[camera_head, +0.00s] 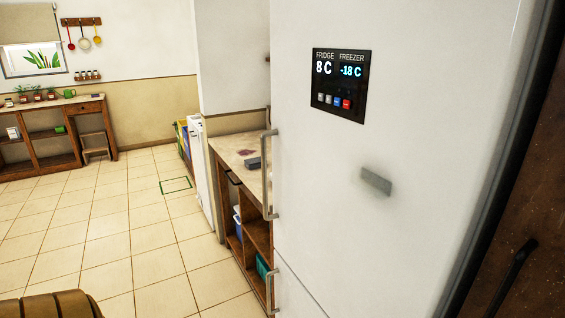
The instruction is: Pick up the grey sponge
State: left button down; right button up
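A small dark grey block (253,163), which looks like the grey sponge, lies on the light counter top (230,145) beyond the fridge. It sits near the fridge handle, close to the side of the fridge door. A dark reddish stain (245,152) is on the counter just behind it. Neither of my grippers is in view.
The large white fridge (420,240) fills the right side, with long handles (266,175) on its left edge. Open shelving (250,230) under the counter holds bins. The tiled floor (120,220) on the left is clear, apart from a brown ribbed object (50,305) at the bottom left.

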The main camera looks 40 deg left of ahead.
aim_at(253, 164)
jog(key=u, duration=1.6)
jog(key=i+j+u, duration=0.5)
jog(key=i+u, duration=0.2)
jog(key=i, duration=0.2)
jog(key=i+j+u, duration=0.1)
jog(key=i+u, duration=0.25)
jog(key=i+j+z, duration=0.1)
jog(key=i, duration=0.45)
jog(key=i+j+z, duration=0.1)
jog(key=i, duration=0.5)
jog(key=i+j+z, duration=0.1)
jog(key=i+z, duration=0.15)
jog(key=z, duration=0.2)
jog(key=i+j+z, duration=0.15)
jog(key=z, duration=0.3)
jog(key=i+j+z, duration=0.3)
jog(key=z, duration=0.2)
